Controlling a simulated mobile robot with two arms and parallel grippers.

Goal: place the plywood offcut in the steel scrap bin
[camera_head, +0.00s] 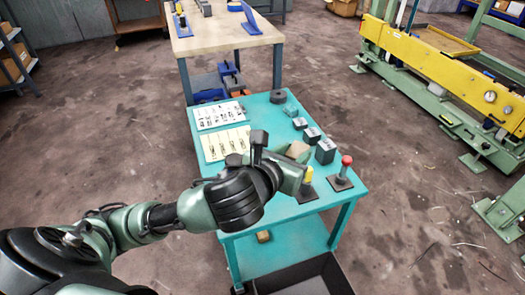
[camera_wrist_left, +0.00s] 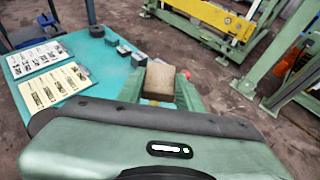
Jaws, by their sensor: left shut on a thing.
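The plywood offcut, a small brown block (camera_head: 298,150), is held between the fingers of my left gripper (camera_head: 296,161) above the front of the teal table. It also shows in the left wrist view (camera_wrist_left: 158,82) between the green fingers of my left gripper (camera_wrist_left: 161,92). The steel scrap bin (camera_head: 336,274), a dark open box, is at the bottom of the head view, low in front of the table and cut off by the frame edge. My right gripper is not in view.
The teal table (camera_head: 232,176) holds two printed sheets, several grey blocks (camera_head: 326,150), a dark ring (camera_head: 278,97) and a red-knobbed post (camera_head: 344,171). Another small brown block (camera_head: 264,236) lies on its lower shelf. A yellow-green machine (camera_head: 440,70) stands right, with open floor between.

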